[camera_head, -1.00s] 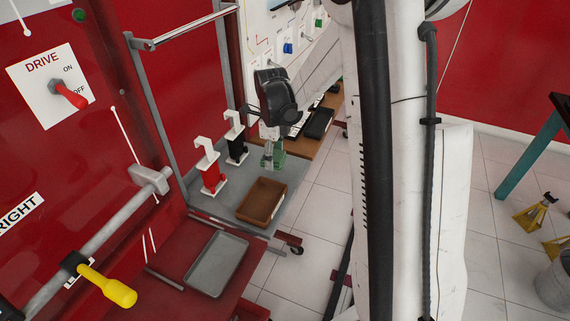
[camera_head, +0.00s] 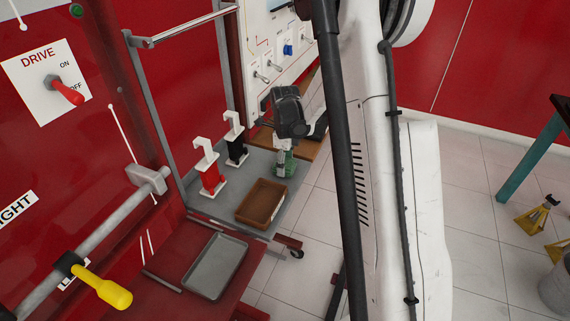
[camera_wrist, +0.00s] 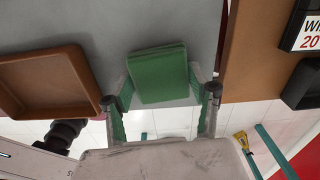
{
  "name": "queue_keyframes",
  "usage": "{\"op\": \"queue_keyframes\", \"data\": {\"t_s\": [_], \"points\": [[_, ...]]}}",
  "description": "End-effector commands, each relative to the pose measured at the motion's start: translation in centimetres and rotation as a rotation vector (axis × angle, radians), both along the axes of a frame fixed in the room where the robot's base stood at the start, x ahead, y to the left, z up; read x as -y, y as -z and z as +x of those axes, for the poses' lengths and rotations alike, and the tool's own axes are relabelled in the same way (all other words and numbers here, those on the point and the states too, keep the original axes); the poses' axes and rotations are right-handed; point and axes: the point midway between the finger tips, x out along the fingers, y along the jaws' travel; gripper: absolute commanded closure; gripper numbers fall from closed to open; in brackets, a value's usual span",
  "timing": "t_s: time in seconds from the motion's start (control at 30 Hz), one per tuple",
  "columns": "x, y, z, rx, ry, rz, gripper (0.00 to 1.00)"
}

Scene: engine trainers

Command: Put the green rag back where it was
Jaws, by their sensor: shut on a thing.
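The green rag (camera_wrist: 158,72) looks like a folded, flat square in the wrist view, held between the two fingers of my gripper (camera_wrist: 162,88). In the head view the rag (camera_head: 285,164) shows below my gripper (camera_head: 284,150), by the right edge of the grey shelf (camera_head: 225,205), beyond the brown tray. I cannot tell whether the rag touches the shelf or hangs just above it. The undersides of the rag and the fingertips are partly hidden.
The brown tray (camera_head: 243,216) stands nearer than the rag. Red (camera_head: 211,178) and black (camera_head: 236,150) stands are to the left. A grey tray (camera_head: 212,284) lies in front. A brown wooden surface (camera_head: 304,148) lies behind the rag; a black bin (camera_wrist: 301,86) is on it.

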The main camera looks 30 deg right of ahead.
Motion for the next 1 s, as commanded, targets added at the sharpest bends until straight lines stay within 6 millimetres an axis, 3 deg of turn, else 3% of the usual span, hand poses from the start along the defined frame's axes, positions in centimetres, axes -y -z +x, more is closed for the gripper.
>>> {"op": "queue_keyframes", "data": {"t_s": [0.07,0.1,0.23,0.63,1.0], "points": [[0.0,0.0,0.0,0.000,0.000,0.000,0.67],[0.0,0.1,0.0,0.000,0.000,0.000,0.45],[0.0,0.0,0.0,0.000,0.000,0.000,0.27],[0.0,0.2,0.0,0.000,0.000,0.000,0.27],[0.7,-6.9,0.3,0.000,-0.001,0.000,0.27]]}}
